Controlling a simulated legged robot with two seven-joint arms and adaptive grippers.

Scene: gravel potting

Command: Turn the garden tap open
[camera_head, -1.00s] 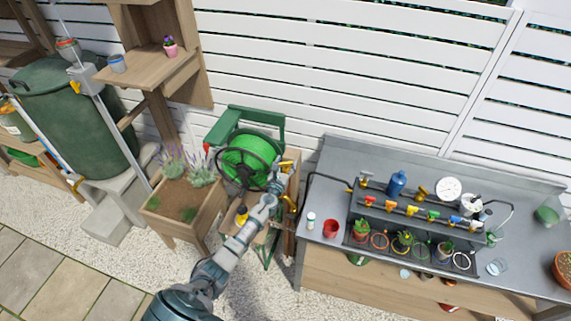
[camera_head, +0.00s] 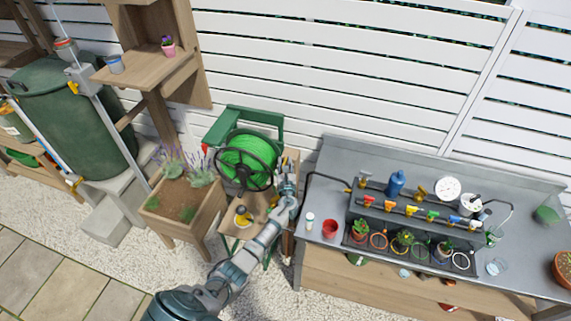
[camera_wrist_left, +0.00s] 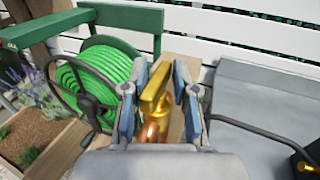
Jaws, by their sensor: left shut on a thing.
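The garden tap (camera_wrist_left: 152,98) has a yellow-gold handle and stands on the wooden post beside the hose reel, with a copper-coloured part below the handle. My left gripper (camera_wrist_left: 158,82) is shut on the tap's handle, with one finger on each side of it. In the head view my left gripper (camera_head: 287,184) covers most of the tap. My right gripper is not in view.
A green hose reel (camera_head: 246,162) with a dark crank wheel is close on the left of the tap. A lavender planter (camera_head: 178,215) stands further left. A grey potting bench (camera_head: 330,165) with coloured valves and pots is on the right.

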